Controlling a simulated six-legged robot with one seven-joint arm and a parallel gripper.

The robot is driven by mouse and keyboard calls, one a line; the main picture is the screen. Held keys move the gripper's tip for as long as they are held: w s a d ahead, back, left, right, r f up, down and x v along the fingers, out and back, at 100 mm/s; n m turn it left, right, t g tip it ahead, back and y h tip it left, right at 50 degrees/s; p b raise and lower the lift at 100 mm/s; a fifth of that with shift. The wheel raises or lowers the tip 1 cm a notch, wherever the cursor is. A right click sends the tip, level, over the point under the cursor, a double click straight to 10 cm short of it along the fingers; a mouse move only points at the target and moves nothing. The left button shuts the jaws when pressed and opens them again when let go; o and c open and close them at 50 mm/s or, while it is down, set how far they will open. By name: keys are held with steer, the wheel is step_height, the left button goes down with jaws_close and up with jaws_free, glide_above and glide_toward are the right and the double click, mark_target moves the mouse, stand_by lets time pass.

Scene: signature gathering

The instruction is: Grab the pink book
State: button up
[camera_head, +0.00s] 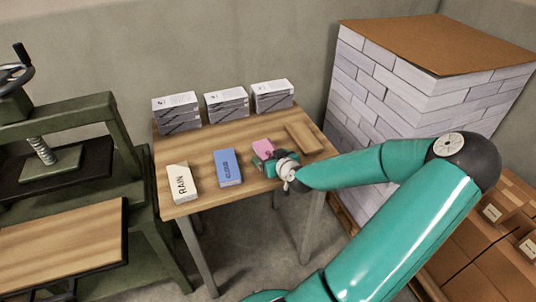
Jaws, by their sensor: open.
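The pink book (262,147) lies on the wooden table (197,147), right of the blue book. Only its far part shows; my gripper and wrist cover the rest. My gripper (264,160) is open at the pink book's near side, low over the table's front right part. The fingers are small here, and I cannot tell whether they touch the book or are around it.
A blue book (228,167) and a cream book marked RAIN (182,183) lie left of the gripper. A wooden block (304,138) lies to the right. Three book stacks (226,103) line the table's back. A green press (60,150) stands left, a tall wrapped pallet (400,95) right.

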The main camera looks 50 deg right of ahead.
steer(key=shift+s+r, duration=0.1)
steer(key=shift+s, duration=0.1)
steer(key=shift+w, duration=0.1)
steer(key=c, duration=1.2)
steer(key=shift+o, duration=0.2)
steer(key=shift+r, duration=0.1)
